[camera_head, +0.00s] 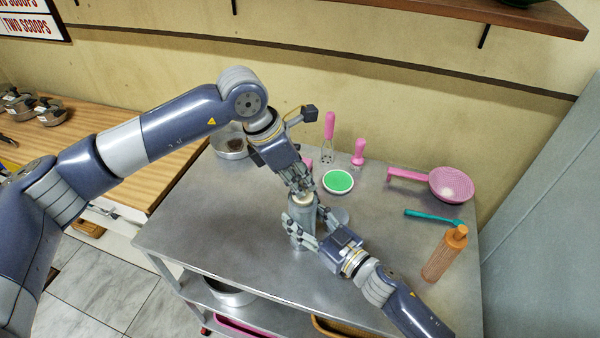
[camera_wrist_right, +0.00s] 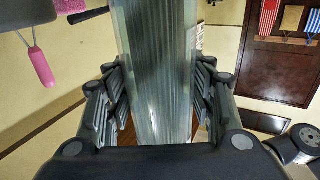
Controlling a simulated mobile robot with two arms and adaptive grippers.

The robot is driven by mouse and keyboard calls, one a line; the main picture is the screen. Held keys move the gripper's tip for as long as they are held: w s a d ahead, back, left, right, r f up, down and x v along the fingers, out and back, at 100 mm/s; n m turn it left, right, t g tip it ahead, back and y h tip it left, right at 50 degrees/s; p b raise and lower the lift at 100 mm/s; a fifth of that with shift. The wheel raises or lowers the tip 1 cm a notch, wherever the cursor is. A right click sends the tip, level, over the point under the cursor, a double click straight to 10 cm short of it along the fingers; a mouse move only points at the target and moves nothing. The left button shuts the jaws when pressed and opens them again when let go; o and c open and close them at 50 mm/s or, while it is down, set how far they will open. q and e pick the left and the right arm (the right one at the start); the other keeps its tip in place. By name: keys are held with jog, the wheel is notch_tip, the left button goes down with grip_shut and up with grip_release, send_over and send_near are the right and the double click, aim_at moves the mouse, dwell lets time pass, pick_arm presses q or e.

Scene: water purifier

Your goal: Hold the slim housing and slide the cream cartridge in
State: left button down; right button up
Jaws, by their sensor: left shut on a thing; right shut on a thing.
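The slim housing (camera_head: 303,216) is a grey, translucent cylinder that stands upright on the metal table. My right gripper (camera_head: 303,222) is shut around its body from the right. In the right wrist view the ribbed, clear wall of the housing (camera_wrist_right: 155,70) runs between the two fingers of my right gripper (camera_wrist_right: 158,112). The cream cartridge (camera_head: 303,199) shows only as a pale ring at the top of the housing. My left gripper (camera_head: 301,188) is shut on it from above. Most of the cartridge is hidden by the fingers and the housing, so its depth cannot be told.
A green-topped round dish (camera_head: 338,182) stands just behind the housing. Pink-handled tools (camera_head: 358,153), a pink strainer (camera_head: 450,185), a teal utensil (camera_head: 432,219) and an orange bottle (camera_head: 445,253) are farther right. The table's front left (camera_head: 200,240) is clear.

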pick_arm(q)
jog(key=shift+f, duration=0.2)
jog(key=c, duration=1.5)
grip_release()
jog(key=shift+o, duration=0.2)
jog(key=v, duration=1.2)
